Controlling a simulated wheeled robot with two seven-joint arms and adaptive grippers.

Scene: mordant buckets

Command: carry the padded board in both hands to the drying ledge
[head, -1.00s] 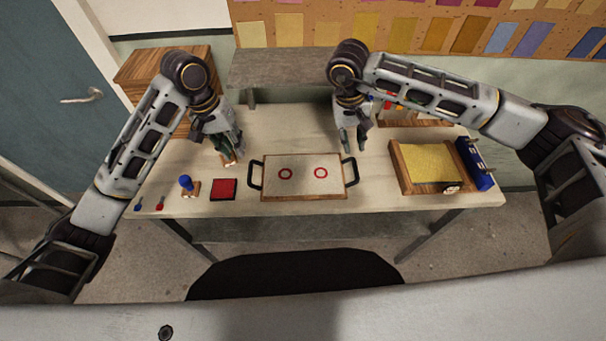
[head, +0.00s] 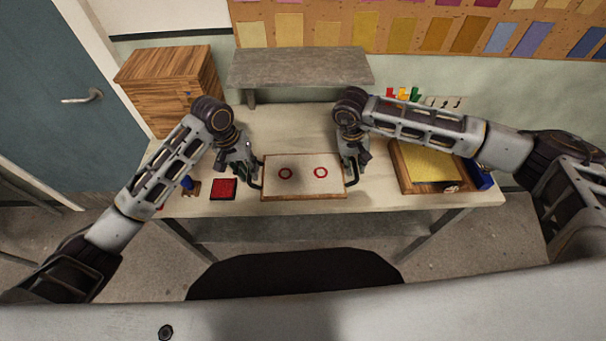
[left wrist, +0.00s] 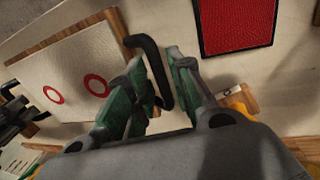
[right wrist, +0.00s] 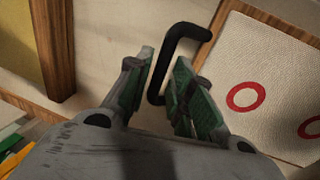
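The padded board (head: 303,185) lies flat on the table, a pale pad with two red rings on a wooden base and a black handle at each end. My left gripper (head: 250,174) is at its left handle; in the left wrist view the open green fingers stand either side of that handle (left wrist: 147,48). My right gripper (head: 352,168) is at the right handle; in the right wrist view its open fingers straddle that handle (right wrist: 176,40). The grey raised ledge (head: 300,68), which looks like the drying ledge, stands behind the board and appears empty.
A red pad (head: 223,189) lies just left of the board. A wooden tray with a yellow sheet (head: 428,162) lies to the right, beside a blue object (head: 481,177). A wooden cabinet (head: 165,85) stands at the back left. Bare table (head: 295,125) lies between board and ledge.

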